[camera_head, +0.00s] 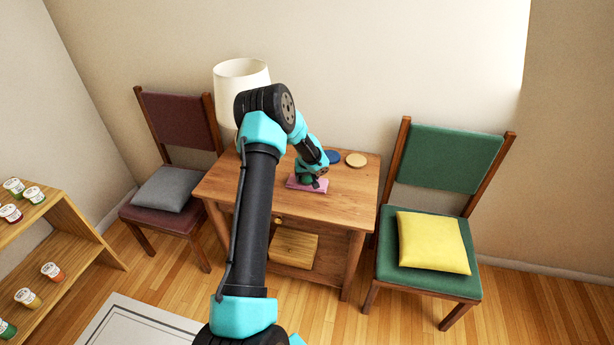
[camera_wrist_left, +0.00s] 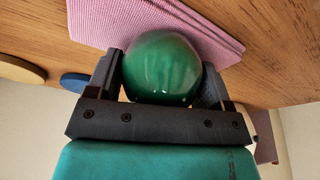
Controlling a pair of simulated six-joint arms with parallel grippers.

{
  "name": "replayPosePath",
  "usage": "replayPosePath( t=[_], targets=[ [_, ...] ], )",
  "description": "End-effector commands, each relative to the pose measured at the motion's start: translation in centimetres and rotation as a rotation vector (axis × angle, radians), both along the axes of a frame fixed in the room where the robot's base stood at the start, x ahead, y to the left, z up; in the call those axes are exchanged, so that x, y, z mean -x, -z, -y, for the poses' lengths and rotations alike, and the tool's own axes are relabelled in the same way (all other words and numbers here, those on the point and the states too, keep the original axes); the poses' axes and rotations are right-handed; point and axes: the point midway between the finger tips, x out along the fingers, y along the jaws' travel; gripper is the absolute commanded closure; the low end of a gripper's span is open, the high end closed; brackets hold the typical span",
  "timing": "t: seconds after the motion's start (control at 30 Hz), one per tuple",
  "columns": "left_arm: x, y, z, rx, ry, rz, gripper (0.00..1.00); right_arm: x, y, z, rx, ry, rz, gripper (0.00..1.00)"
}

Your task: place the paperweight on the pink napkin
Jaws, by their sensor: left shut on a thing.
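The paperweight (camera_wrist_left: 160,68) is a smooth green ball-like piece, held between the two fingers of my left gripper (camera_wrist_left: 162,82) in the left wrist view. In the head view my left gripper (camera_head: 313,181) is over the small wooden table, at the pink napkin, and hides most of the paperweight. The pink napkin (camera_wrist_left: 105,18) is folded and ribbed, and lies flat on the table; its edge also shows in the head view (camera_head: 293,184). The paperweight is at the napkin; I cannot tell whether it touches it. My right gripper is not in view.
A blue coaster (camera_head: 333,157) and a tan coaster (camera_head: 356,160) lie on the wooden table (camera_head: 345,200) behind the napkin. A lamp (camera_head: 240,75) stands at the back left. Chairs with cushions flank the table. The table's right front is clear.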

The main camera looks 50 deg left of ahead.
Motion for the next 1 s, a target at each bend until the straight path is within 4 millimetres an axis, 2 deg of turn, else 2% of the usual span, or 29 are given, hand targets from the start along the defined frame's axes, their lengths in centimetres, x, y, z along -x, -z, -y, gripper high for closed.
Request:
replayPosePath(
  t=[0.23,0.27,0.5,0.83,1.0],
  targets=[
    [0.0,0.2,0.0,-0.001,0.000,0.001,0.64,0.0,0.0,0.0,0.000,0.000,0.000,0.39],
    [0.0,0.3,0.0,0.000,0.000,0.000,0.24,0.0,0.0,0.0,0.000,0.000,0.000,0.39],
    [0.0,0.2,0.0,0.000,0.000,0.000,0.01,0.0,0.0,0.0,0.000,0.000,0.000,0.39],
    [0.0,0.0,0.0,0.000,0.000,0.000,0.01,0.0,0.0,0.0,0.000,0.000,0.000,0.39],
    [0.2,-1.4,0.2,-0.001,-0.001,0.001,0.01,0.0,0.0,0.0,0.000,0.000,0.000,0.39]
  ],
)
